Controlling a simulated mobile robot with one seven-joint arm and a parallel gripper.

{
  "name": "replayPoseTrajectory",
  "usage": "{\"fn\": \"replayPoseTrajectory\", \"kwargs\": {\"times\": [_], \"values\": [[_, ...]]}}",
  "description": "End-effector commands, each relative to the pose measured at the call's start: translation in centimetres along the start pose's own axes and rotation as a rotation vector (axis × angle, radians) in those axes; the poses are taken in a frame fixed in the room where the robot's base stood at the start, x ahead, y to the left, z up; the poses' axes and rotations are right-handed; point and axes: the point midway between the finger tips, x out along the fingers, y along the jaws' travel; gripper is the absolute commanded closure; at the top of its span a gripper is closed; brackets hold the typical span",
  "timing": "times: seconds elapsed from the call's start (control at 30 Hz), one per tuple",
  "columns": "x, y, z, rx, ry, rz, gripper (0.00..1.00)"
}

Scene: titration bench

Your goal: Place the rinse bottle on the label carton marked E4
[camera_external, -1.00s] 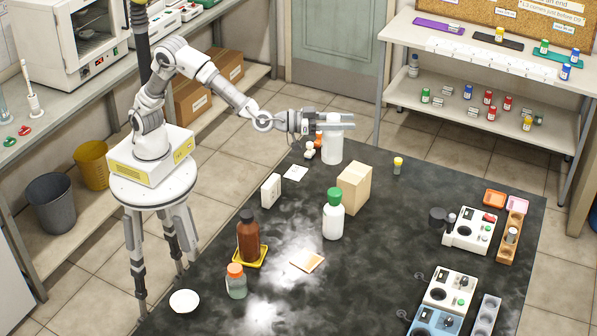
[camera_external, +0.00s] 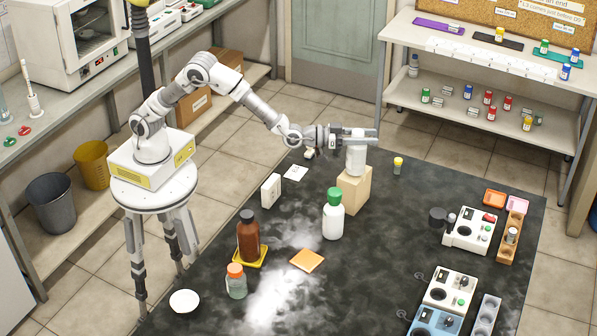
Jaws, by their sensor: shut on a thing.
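My gripper (camera_external: 357,137) is shut on a white cylindrical bottle (camera_external: 356,159), which I take to be the rinse bottle. The bottle is upright, and the fingers hold it near its top. It is over the tan carton (camera_external: 353,192), near the far edge of the dark bench. The bottle's base overlaps the carton's top in the picture; I cannot tell whether it touches or is slightly above. No E4 mark can be read on the carton from here.
A white bottle with a green cap (camera_external: 333,214) stands just in front of the carton. A small white box (camera_external: 271,190) is to the left, and a yellow-capped vial (camera_external: 397,165) to the right. A brown bottle (camera_external: 248,236) stands on a yellow tray.

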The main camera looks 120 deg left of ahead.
Motion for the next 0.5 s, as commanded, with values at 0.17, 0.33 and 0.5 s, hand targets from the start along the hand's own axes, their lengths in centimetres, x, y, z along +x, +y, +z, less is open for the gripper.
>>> {"fn": "replayPoseTrajectory", "kwargs": {"times": [0.17,0.33,0.5], "values": [[0.02,-0.03,0.25,-0.001,0.005,0.000,1.00],[0.01,-0.01,0.49,-0.001,0.004,0.000,1.00],[-0.01,0.00,0.71,0.000,0.001,0.000,0.40]]}}
